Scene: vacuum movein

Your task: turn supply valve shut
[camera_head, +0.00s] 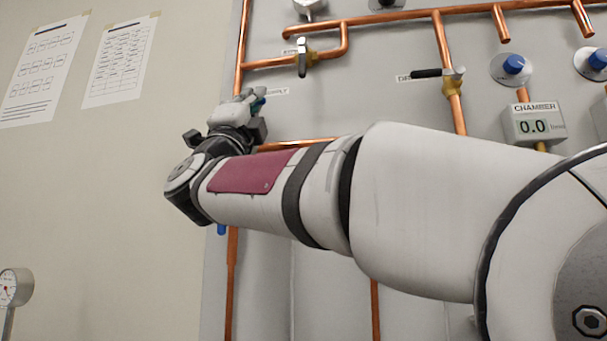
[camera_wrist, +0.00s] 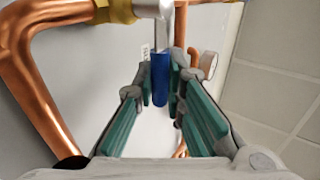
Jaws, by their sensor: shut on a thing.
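The supply valve shows in the wrist view as a brass body (camera_wrist: 115,10) on a copper pipe, with a silver lever (camera_wrist: 165,30) that ends in a blue grip (camera_wrist: 160,75). In that view the lever runs down from the valve, across the line of the pipe. My gripper (camera_wrist: 159,84) is shut on the blue grip, with a teal-padded finger on each side. In the head view my gripper (camera_head: 256,106) is at the upper left of the panel, beside the supply label (camera_head: 275,91). My wrist and gripper hide the valve there.
Copper pipes (camera_head: 342,40) cross the panel. A chamber display (camera_head: 533,126) reads 0.0. A round gauge (camera_wrist: 208,65) is beyond my fingers.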

